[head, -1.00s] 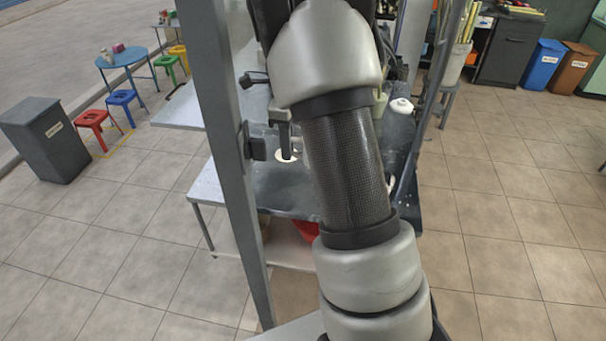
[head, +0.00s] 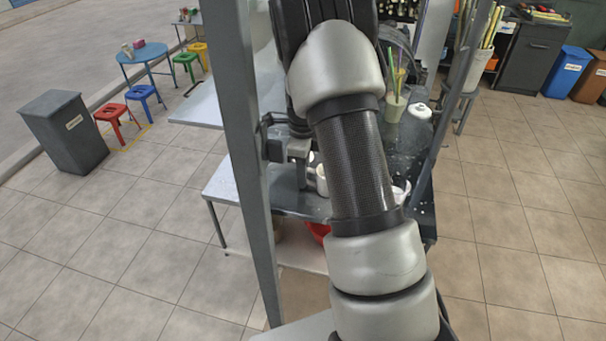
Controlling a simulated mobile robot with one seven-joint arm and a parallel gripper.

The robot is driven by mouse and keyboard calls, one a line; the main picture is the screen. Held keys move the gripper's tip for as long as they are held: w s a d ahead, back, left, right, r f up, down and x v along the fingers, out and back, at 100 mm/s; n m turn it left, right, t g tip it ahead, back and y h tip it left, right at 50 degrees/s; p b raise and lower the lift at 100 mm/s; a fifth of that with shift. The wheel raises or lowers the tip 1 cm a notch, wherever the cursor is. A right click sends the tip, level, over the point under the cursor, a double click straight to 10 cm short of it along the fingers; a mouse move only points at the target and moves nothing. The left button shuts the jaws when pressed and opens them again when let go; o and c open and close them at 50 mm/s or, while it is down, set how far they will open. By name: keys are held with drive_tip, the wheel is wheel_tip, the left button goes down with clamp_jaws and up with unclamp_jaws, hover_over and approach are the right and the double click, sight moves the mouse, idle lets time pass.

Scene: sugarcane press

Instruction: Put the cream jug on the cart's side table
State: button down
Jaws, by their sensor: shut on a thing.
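The cream jug (head: 322,181) shows as a small pale vessel just left of my forearm, partly hidden by it. My gripper (head: 304,172) points down beside the jug, above the cart's dark worktop. One finger shows at the jug's left side; the other is hidden behind my arm. The gripper appears shut on the jug. Whether the jug's base touches the worktop cannot be told. A flat pale metal panel, seemingly the cart's side table (head: 200,108), sticks out left of the grey post; the part I see is bare.
A grey upright post (head: 245,150) stands close on the left of my gripper. A white bowl (head: 400,190), a pale cup with sticks (head: 394,105) and a white lidded pot (head: 419,112) are right of my arm. A red tub (head: 319,232) sits below.

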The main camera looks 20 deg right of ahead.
drive_tip(key=shift+f, duration=0.2)
drive_tip(key=c, duration=1.8)
unclamp_jaws()
drive_tip(key=shift+r, duration=0.1)
wheel_tip(320, 180, up, 12)
drive_tip(key=shift+r, duration=0.15)
